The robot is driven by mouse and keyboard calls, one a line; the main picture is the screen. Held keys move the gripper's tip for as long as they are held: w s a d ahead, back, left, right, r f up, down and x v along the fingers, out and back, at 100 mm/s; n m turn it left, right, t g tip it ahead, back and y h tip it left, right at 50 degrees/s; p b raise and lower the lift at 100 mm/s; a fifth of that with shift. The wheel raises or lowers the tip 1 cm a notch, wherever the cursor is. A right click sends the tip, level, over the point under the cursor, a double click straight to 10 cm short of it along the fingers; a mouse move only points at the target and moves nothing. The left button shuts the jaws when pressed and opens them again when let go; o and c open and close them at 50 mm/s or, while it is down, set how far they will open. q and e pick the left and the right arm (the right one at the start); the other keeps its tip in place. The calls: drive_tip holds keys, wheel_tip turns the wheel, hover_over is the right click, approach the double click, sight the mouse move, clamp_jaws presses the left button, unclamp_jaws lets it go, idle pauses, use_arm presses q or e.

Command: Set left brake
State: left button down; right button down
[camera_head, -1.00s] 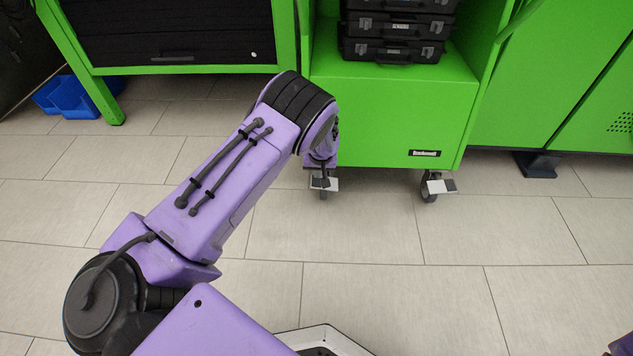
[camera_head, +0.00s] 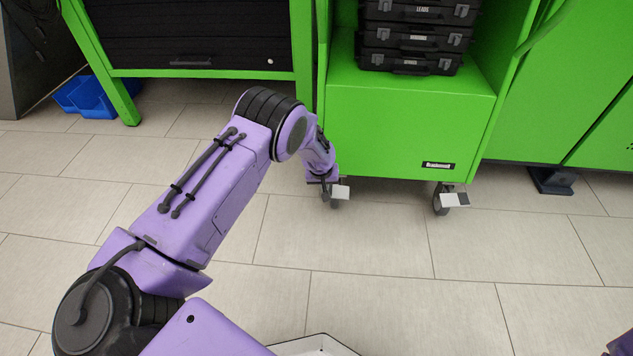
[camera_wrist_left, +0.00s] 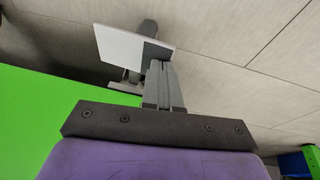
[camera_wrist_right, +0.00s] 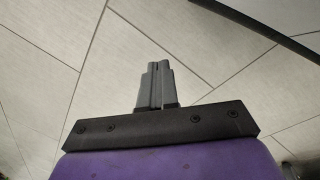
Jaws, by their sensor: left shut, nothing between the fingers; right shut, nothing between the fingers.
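The left brake is a small pedal (camera_head: 341,192), white with a dark grey part, on the left caster under the green cart (camera_head: 400,125). It also shows in the left wrist view (camera_wrist_left: 118,46), just beyond the fingertips. My left gripper (camera_wrist_left: 157,64) is shut and empty, its tips overlapping the pedal's grey part in that view; I cannot tell whether they touch. In the head view my left wrist partly hides the pedal and caster. My right gripper (camera_wrist_right: 158,66) is shut and empty above bare floor tiles.
The right caster has a similar pedal (camera_head: 454,199). Black cases (camera_head: 412,38) are stacked on the cart. A green-framed cabinet (camera_head: 190,35) and blue bins (camera_head: 88,98) stand at the left. Green panels are at the right.

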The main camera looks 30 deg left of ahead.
use_arm(q)
drive_tip(key=shift+h+p, duration=0.3)
drive_tip(key=shift+p, duration=0.15)
drive_tip(key=shift+s+a+f, duration=0.15)
drive_tip(key=shift+a+f, duration=0.25)
drive_tip(key=shift+f, duration=0.05)
use_arm(e)
drive_tip(key=shift+w+r+m+t+h, duration=0.3)
drive_tip(key=shift+w+r+m+t, duration=0.2)
drive_tip(key=shift+w+m+t, duration=0.25)
